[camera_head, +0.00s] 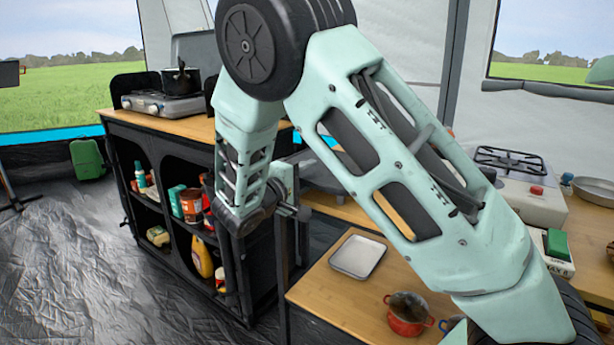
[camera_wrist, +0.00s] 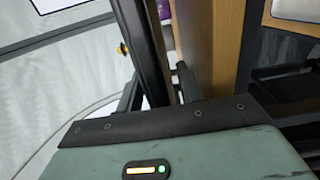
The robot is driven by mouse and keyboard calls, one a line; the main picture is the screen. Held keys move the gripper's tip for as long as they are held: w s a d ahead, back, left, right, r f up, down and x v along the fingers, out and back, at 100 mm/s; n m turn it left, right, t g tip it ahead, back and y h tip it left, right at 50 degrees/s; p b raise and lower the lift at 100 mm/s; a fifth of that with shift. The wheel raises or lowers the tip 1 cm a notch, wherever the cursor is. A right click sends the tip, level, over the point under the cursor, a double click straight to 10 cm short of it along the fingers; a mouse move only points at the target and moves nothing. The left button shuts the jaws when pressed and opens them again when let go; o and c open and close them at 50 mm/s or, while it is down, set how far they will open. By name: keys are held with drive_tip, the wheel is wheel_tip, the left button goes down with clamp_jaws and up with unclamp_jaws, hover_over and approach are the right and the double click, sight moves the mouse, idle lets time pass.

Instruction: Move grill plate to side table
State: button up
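A dark grey flat plate (camera_head: 318,180), which looks like the grill plate, lies behind my arm in the head view. My arm hides much of it. A low wooden table (camera_head: 330,300), which may be the side table, stands in front with a bare left part. My gripper hangs left of this table in the head view, mostly hidden by my wrist. In the wrist view my gripper (camera_wrist: 160,86) shows two dark fingers standing apart, with no held thing visible. A dark upright bar shows between and beyond them. The grill plate does not show clearly there.
A white tray (camera_head: 358,256) and a red pot (camera_head: 407,314) stand on the low table. A black shelf unit (camera_head: 150,205) with bottles and cans stands left, a stove with a dark pot (camera_head: 181,80) on top. A white gas stove (camera_head: 512,180) stands at right.

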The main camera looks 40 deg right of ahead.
drive_tip(key=shift+r, duration=0.1)
drive_tip(key=shift+r+p, duration=0.25)
drive_tip(key=shift+p, duration=0.05)
drive_tip(key=v, duration=1.2)
drive_tip(key=s+a+f+n+g+y, duration=0.1)
drive_tip(key=s+f+g+y, duration=0.2)
drive_tip(key=s, duration=0.4)
drive_tip(key=s+a+f+n+g+y, duration=0.1)
drive_tip(key=s+f+g+y, duration=0.1)
drive_tip(key=s+y, duration=0.35)
drive_tip(key=s+a+n+y, duration=0.2)
drive_tip(key=s+a+y, duration=0.7)
drive_tip(key=s, duration=0.7)
drive_tip(key=a, duration=0.3)
drive_tip(key=shift+a+r+p, duration=0.15)
drive_tip(key=shift+r+p, duration=0.2)
drive_tip(key=shift+p, duration=0.05)
